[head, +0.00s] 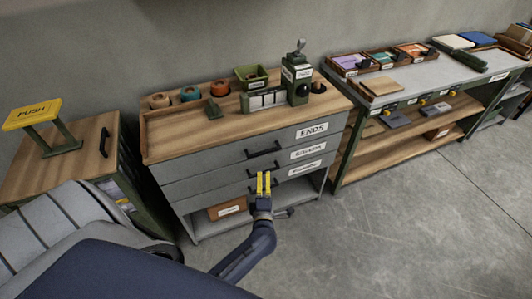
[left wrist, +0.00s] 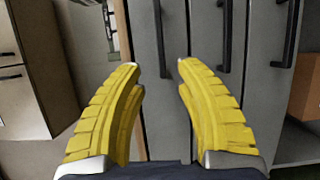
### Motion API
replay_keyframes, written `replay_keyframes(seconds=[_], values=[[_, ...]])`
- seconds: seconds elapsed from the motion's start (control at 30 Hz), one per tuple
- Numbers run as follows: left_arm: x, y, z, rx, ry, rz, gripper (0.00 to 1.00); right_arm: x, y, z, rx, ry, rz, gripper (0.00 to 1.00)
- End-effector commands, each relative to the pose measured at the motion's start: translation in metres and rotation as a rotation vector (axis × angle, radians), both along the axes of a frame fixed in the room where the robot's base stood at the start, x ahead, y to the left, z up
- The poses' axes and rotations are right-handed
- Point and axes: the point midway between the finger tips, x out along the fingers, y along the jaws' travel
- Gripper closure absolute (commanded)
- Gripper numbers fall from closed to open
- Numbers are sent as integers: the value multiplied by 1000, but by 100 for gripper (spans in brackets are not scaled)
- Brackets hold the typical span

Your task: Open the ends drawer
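The ends drawer (head: 225,158) is the top drawer of a grey cabinet with a wooden top. It looks closed, with an ENDS label (head: 312,130) at its right and a black handle (head: 263,150). In the left wrist view the cabinet appears turned on its side, and the leftmost handle (left wrist: 158,38) looks like that of the ends drawer. My left gripper (head: 264,174) is in front of the drawers, below that handle in the picture. Its yellow fingers (left wrist: 160,66) are apart with nothing between them. My right gripper is not in view.
The covers drawer (head: 200,183) and a third drawer sit below, both looking closed. A box (head: 228,210) lies on the open shelf underneath. A cabinet with a yellow PUSH sign (head: 32,114) stands left, a workbench (head: 430,75) right. The floor (head: 400,220) in front is clear.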

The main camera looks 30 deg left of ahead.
Motion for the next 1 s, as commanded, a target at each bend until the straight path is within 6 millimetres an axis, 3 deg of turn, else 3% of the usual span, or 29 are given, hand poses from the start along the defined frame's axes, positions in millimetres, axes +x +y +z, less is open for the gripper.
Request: replay_keyframes(seconds=[0.6,1.0], values=[[94,57,0,5,1,-1,66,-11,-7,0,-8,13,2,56],[122,75,0,2,0,-1,66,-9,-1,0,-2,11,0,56]])
